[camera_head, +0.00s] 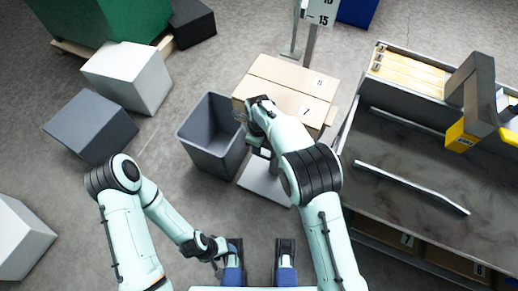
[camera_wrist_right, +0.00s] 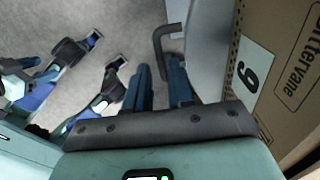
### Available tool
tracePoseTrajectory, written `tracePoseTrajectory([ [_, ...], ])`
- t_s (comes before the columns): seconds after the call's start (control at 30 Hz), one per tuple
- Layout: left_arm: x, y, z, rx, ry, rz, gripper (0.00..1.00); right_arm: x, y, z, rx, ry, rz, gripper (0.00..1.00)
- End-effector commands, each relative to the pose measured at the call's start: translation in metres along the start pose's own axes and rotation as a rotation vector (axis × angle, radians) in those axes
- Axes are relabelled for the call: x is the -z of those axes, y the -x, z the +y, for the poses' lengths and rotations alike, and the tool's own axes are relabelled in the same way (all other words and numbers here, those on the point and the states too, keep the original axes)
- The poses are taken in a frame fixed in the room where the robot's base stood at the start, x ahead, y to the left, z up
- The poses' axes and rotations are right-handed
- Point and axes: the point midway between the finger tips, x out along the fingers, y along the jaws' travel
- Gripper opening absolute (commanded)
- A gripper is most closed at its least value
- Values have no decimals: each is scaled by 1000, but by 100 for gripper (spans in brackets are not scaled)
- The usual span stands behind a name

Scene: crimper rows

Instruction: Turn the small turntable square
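Two cartons (camera_head: 290,88), marked with a number label, sit at a slant in the middle of the head view. They appear to rest on the small turntable, whose top they mostly hide. In the right wrist view a carton (camera_wrist_right: 284,60) labelled 9 is at the right. A dark bent handle (camera_wrist_right: 164,44) beside a grey panel (camera_wrist_right: 208,42) lies just beyond my right gripper (camera_wrist_right: 158,76). Its two fingers are apart with nothing between them. In the head view my right gripper (camera_head: 262,152) is partly hidden by its arm. My left gripper (camera_head: 216,250) is low, its fingers unclear.
An open grey bin (camera_head: 184,134) stands left of the cartons. A light flat plate (camera_head: 266,184) lies below them. A dark-topped bench (camera_head: 410,150) with a rail and a yellow-black device (camera_head: 466,130) fills the right. Grey blocks (camera_head: 92,128) stand at left; floor between is clear.

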Motion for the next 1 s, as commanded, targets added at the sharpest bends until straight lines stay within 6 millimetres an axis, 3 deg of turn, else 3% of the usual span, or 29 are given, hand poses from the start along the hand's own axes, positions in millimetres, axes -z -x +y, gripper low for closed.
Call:
tracePoseTrajectory([
  [0.03,-1,4,1,1,0,-2,57,-1,16,0,3,1,-4,23],
  [0.2,-4,9,1,3,1,-11,57,-1,53,0,3,0,-3,23],
  [0.4,-7,12,2,4,2,-18,57,0,80,0,0,-2,0,23],
  [1.0,-7,12,2,5,2,-20,57,1,88,0,-1,-3,1,23],
])
